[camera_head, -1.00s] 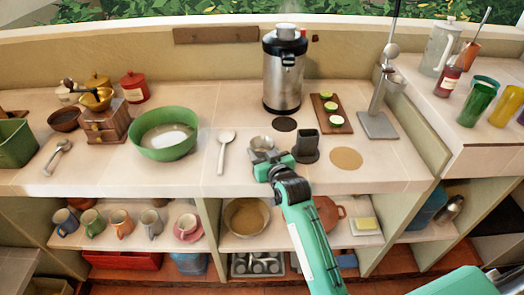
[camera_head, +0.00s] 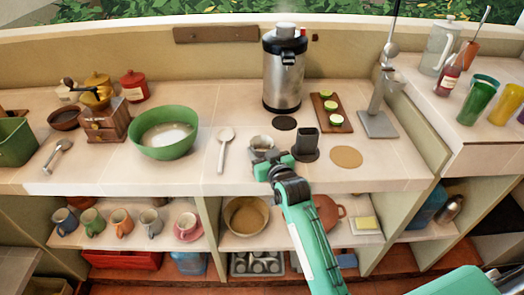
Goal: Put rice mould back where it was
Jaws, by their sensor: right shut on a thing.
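A small grey metal cup (camera_head: 261,143), which looks like the rice mould, is at the front of the counter, right of a white spoon. My right gripper (camera_head: 272,163) is at the cup's near side and shut on it. The wrist hides the fingertips and the cup's lower part, so I cannot tell whether it touches the counter. A dark upright block (camera_head: 307,142) stands on a dark round mat (camera_head: 305,157) just right of the gripper. My left gripper is not in view.
A green bowl (camera_head: 164,146) and the spoon (camera_head: 225,148) are to the left. A steel urn (camera_head: 284,75) stands behind, near a dark disc (camera_head: 284,123). A tan disc (camera_head: 346,157) lies bare on the right. Shelves below hold cups and pans.

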